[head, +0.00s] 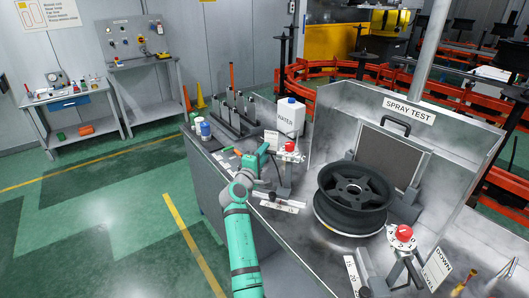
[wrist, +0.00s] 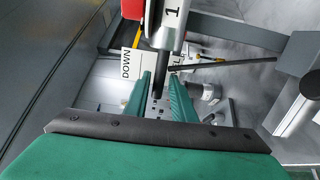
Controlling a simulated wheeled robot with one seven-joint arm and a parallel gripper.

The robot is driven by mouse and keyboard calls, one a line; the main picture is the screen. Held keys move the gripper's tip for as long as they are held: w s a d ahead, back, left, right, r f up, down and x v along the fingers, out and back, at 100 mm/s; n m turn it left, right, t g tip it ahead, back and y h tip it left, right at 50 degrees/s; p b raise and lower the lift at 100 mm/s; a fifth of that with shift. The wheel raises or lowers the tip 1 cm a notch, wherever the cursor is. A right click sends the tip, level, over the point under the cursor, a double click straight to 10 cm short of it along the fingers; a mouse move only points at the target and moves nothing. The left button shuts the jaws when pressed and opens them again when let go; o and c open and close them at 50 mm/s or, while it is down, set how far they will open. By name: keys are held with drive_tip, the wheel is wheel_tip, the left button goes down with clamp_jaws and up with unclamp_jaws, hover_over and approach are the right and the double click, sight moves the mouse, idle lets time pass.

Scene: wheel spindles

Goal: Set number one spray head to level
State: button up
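The number one spray head (wrist: 170,28) is a grey body marked "1" with a red part beside it, at the top of the wrist view. A black rod (wrist: 160,65) extends from it towards my fingers. In the head view a red-topped spray head (head: 290,149) stands on a post just right of my gripper (head: 268,160). My gripper in the wrist view (wrist: 160,85) has its green fingers apart, with the black rod's end in or just beyond the gap. I cannot tell whether they touch. A white card (wrist: 130,65) reading "DOWN" is partly hidden behind the rod and fingers.
A second red-topped spray head (head: 403,234) stands at the front right beside a "DOWN" card (head: 437,266). A black wheel (head: 353,198) sits between the two heads. A white water jug (head: 290,117) stands close behind my gripper. A grey rack (head: 236,115) stands further left.

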drive_tip(key=shift+o, duration=0.3)
drive_tip(key=v, duration=1)
drive_tip(key=shift+s, duration=0.4)
